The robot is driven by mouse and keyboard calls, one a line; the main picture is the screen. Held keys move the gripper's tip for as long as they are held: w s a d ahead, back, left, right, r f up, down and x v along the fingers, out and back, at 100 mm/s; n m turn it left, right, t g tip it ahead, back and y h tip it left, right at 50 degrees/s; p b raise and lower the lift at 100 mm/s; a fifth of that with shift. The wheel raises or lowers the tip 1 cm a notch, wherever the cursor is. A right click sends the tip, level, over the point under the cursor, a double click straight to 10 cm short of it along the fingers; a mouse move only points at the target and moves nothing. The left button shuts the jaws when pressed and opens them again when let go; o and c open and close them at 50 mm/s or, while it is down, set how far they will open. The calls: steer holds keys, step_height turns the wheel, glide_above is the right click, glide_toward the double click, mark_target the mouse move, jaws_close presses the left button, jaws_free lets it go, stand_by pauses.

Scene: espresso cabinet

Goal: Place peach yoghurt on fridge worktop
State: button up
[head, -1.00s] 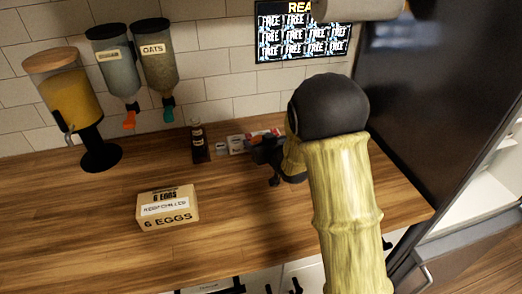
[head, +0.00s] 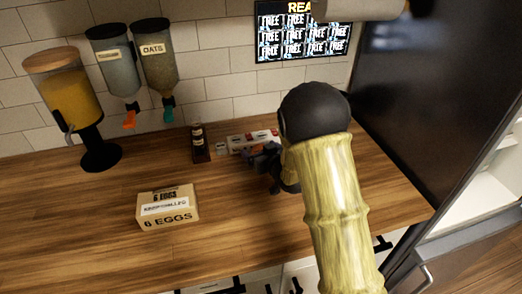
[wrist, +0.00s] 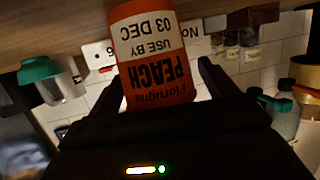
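In the head view my gripper (head: 265,160) is low over the wooden worktop (head: 230,235), near the back wall. I cannot clearly make out the pot there.
White and red packages (head: 240,141) and a dark bottle (head: 198,143) stand along the wall by my gripper. An egg box (head: 167,207) and dispensers (head: 75,105) are to the left. A dark fridge (head: 420,90) stands at right. The front of the worktop is clear.

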steer(key=shift+r, duration=0.2)
steer(key=shift+s+d, duration=0.2)
steer(key=shift+s, duration=0.1)
steer(key=b+v, duration=0.1)
steer(key=v, duration=1)
steer(key=shift+s, duration=0.1)
